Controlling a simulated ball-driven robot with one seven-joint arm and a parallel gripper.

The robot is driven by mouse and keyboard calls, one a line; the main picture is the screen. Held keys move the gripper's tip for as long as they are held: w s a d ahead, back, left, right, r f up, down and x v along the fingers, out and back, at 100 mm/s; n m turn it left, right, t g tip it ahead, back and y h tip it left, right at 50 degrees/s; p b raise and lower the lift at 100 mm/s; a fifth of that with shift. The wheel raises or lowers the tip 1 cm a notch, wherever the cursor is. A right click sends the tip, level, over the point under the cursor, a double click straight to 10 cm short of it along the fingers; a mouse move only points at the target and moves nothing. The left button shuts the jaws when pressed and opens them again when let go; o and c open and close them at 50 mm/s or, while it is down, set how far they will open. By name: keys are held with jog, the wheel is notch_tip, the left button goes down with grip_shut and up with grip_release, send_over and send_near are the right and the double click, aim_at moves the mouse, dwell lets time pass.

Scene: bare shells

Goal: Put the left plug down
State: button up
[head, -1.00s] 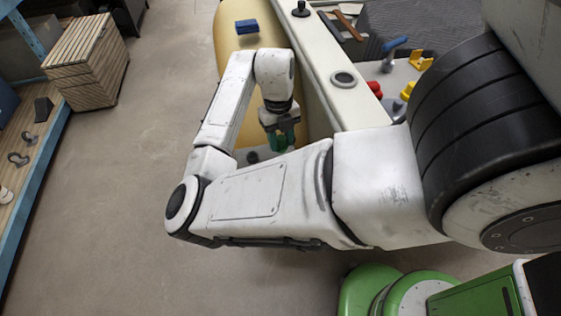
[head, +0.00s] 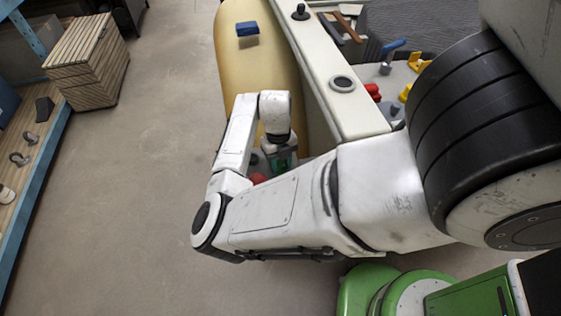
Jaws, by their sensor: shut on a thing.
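My gripper (head: 280,160) points down beside the near end of the white rail, over a grey surface by the yellow hull. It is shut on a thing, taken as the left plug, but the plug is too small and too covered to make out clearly. Green shows at the fingers. I cannot tell whether the held thing touches the surface below, because my arm covers that part.
A red thing (head: 258,178) shows just left of my gripper, partly behind my arm. A blue block (head: 247,29) lies on the yellow hull (head: 243,70).

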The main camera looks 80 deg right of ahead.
jog(key=shift+f, duration=0.2)
jog(key=o, duration=1)
jog(key=shift+r, duration=0.1)
jog(key=shift+o, duration=0.2)
notch_tip(320, 180, up, 12)
jog(key=d+b, duration=0.1)
jog(key=shift+w, duration=0.4)
jog(key=shift+d+r, duration=0.1)
